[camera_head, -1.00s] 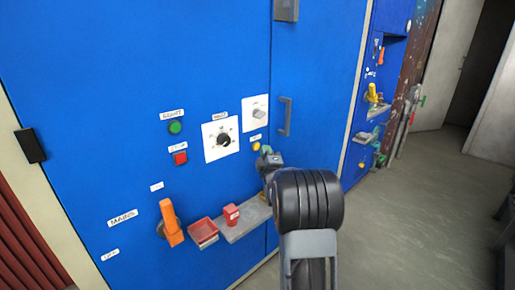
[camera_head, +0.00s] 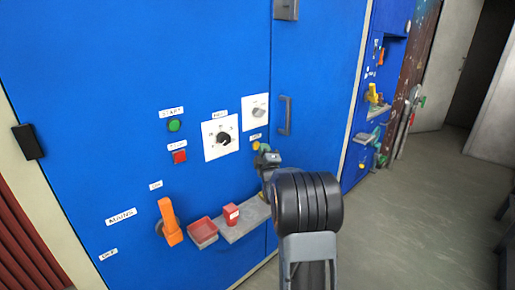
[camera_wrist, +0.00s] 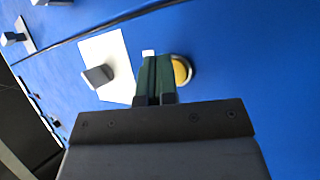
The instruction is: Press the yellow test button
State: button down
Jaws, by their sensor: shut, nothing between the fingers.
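The yellow test button (camera_wrist: 181,70) is a round yellow disc on the blue cabinet front. In the wrist view it sits just right of my gripper's fingertips (camera_wrist: 152,60), partly hidden behind the fingers. In the head view the yellow button (camera_head: 256,145) shows below a small white label, just above my gripper (camera_head: 265,150). My gripper is shut and empty, with its tips close to the panel. I cannot tell whether the tips touch the button or the panel.
The blue cabinet (camera_head: 100,110) carries a green button (camera_head: 174,125), a red button (camera_head: 180,157), a black dial (camera_head: 223,141) and an orange lever (camera_head: 169,222). A shelf (camera_head: 246,221) with a red block (camera_head: 231,213) lies below my gripper. Open floor (camera_head: 430,210) is at right.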

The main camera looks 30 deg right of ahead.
jog(key=shift+w+b, duration=0.4)
dwell(0.6)
jog(key=shift+s, duration=0.15)
jog(key=shift+s+d+b, duration=0.1)
jog(key=shift+s+b, duration=0.5)
jog(key=shift+s, duration=0.1)
jog(key=shift+s+d+b, duration=0.25)
jog(key=shift+s+b, duration=0.4)
jog(key=shift+s, duration=0.6)
jog(key=shift+s+d+b, duration=0.2)
jog(key=shift+s+b, duration=0.4)
jog(key=shift+s, duration=0.6)
